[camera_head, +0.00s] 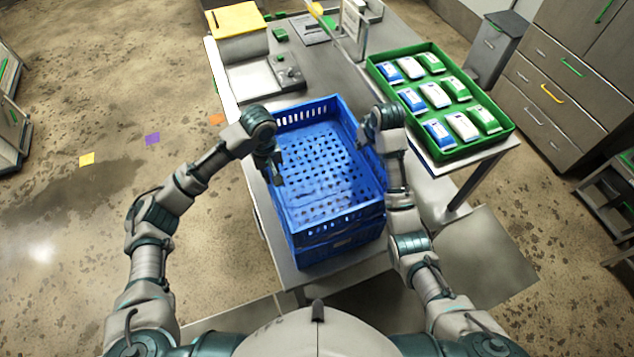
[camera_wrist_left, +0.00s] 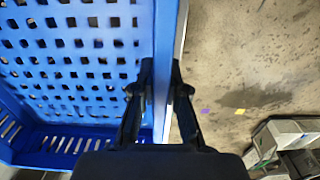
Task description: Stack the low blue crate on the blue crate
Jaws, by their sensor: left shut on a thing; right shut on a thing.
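The low blue crate (camera_head: 320,222) is empty, with a perforated floor and slotted walls. It is above the blue crate (camera_head: 340,248), whose front shows just below it; most of the lower crate is hidden. I cannot tell whether the two are fully seated or slightly apart. My left gripper (camera_head: 273,172) is shut on the left wall of the low blue crate. In the left wrist view the fingers (camera_wrist_left: 163,90) straddle the wall of the low blue crate (camera_wrist_left: 75,75). My right gripper (camera_head: 372,142) is shut on its right wall, its fingertips largely hidden.
The crates are on a grey metal table (camera_head: 258,190). A green tray (camera_head: 448,152) with several blue, white and green packs stands to the right. A yellow box (camera_head: 236,18) and small equipment are at the back. Grey drawers (camera_head: 545,105) stand at far right. The floor at left is open.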

